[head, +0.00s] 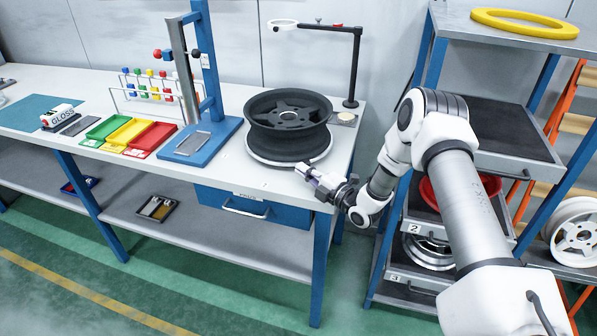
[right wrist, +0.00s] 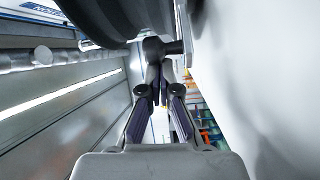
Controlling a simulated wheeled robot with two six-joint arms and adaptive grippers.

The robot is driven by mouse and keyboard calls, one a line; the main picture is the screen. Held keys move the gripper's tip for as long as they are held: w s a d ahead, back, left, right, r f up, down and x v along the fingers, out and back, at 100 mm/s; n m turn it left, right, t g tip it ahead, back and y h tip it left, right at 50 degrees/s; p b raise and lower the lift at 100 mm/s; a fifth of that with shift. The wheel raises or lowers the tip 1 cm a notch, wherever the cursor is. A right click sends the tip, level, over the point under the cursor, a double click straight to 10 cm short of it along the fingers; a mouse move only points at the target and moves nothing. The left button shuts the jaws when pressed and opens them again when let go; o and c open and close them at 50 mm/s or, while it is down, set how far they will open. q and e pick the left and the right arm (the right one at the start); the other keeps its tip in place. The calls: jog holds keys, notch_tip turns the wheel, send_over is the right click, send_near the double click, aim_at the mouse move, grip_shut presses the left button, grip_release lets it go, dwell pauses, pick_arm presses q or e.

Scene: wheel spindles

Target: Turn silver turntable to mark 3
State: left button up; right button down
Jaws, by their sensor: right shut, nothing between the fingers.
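The silver turntable (head: 262,160) is a pale disc near the front right of the bench, mostly hidden under a black wheel (head: 288,125) that lies flat on it. My right gripper (head: 304,170) is at the turntable's front right rim, low over the bench edge. In the right wrist view its fingers (right wrist: 159,92) are shut with nothing held. A dark T-shaped peg (right wrist: 160,47) is just beyond the fingertips, beside the wheel; I cannot tell whether they touch. I cannot read any mark numbers at the turntable. My left gripper is not in view.
A lamp stand (head: 354,70) rises behind the wheel, and a blue press-like stand (head: 205,140) is to its left. Colored trays (head: 125,130) lie farther left. A shelf rack (head: 500,140) with a yellow ring (head: 524,23) is at the right. A blue drawer (head: 253,207) hangs below the bench.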

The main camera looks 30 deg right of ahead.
jog(key=d, duration=0.1)
jog(key=s+d, duration=0.1)
jog(key=d, duration=0.1)
jog(key=shift+d+p, duration=0.25)
jog(key=shift+p, duration=0.05)
jog(key=shift+s+d, duration=0.1)
jog(key=shift+d, duration=1.75)
